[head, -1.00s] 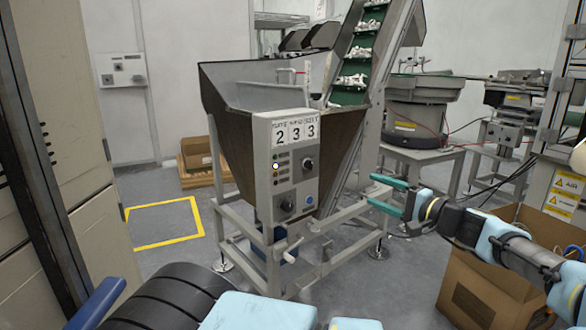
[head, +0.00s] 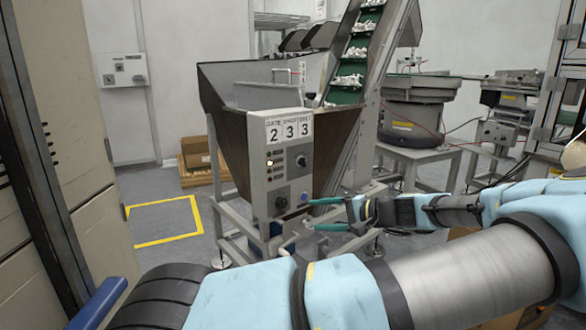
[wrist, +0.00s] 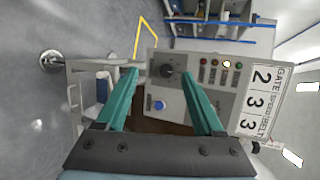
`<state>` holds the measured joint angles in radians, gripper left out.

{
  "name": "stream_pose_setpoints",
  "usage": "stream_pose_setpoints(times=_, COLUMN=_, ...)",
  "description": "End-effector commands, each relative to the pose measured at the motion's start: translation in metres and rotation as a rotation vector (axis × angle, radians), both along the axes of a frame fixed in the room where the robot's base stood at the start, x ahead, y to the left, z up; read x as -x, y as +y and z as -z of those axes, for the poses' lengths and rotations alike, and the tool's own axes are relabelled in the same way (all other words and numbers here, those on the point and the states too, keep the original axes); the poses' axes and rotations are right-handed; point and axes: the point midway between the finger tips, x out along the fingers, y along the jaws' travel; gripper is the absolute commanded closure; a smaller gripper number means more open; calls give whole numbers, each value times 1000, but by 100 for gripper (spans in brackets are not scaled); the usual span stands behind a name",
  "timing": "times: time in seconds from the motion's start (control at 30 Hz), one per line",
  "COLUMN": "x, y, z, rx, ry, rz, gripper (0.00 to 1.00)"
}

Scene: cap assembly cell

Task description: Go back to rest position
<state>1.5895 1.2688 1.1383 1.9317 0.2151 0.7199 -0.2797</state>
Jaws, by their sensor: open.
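My gripper (head: 312,214) is open and empty, with its two green fingers apart. In the head view it is in front of the lower part of the hopper machine's control panel (head: 263,185). In the wrist view the fingers of my gripper (wrist: 158,76) spread toward the panel (wrist: 222,99), which appears turned sideways. A black knob (wrist: 167,71) and a blue button (wrist: 160,105) show between the fingers, with no clear contact. The panel's number display (head: 288,130) reads 2 3 3.
The steel hopper (head: 225,90) stands on a grey frame, with a green inclined conveyor (head: 347,97) behind. A round feeder bowl (head: 415,100) is to the right. A yellow floor outline (head: 165,242) surrounds clear floor at left. A tall cabinet (head: 70,120) borders the left side.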

Motion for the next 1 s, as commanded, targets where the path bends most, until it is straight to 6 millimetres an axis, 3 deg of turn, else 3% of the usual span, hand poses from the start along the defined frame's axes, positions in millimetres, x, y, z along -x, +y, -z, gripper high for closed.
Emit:
stream_pose_setpoints(times=0.03, x=3, y=21, z=10, rx=40, ry=43, rz=-51, gripper=31)
stream_pose_setpoints(times=0.2, x=29, y=84, z=50, rx=226, ry=212, rz=-229, gripper=31)
stream_pose_setpoints(times=0.33, x=59, y=112, z=70, rx=402, ry=324, rz=-343, gripper=31)
stream_pose_setpoints(times=0.47, x=86, y=124, z=76, rx=584, ry=397, rz=-424, gripper=31)
stream_pose_setpoints(times=0.67, x=117, y=127, z=59, rx=858, ry=436, rz=-485, gripper=31)
stream_pose_setpoints(times=1.0, x=144, y=131, z=2, rx=1160, ry=341, rz=-457, gripper=31)
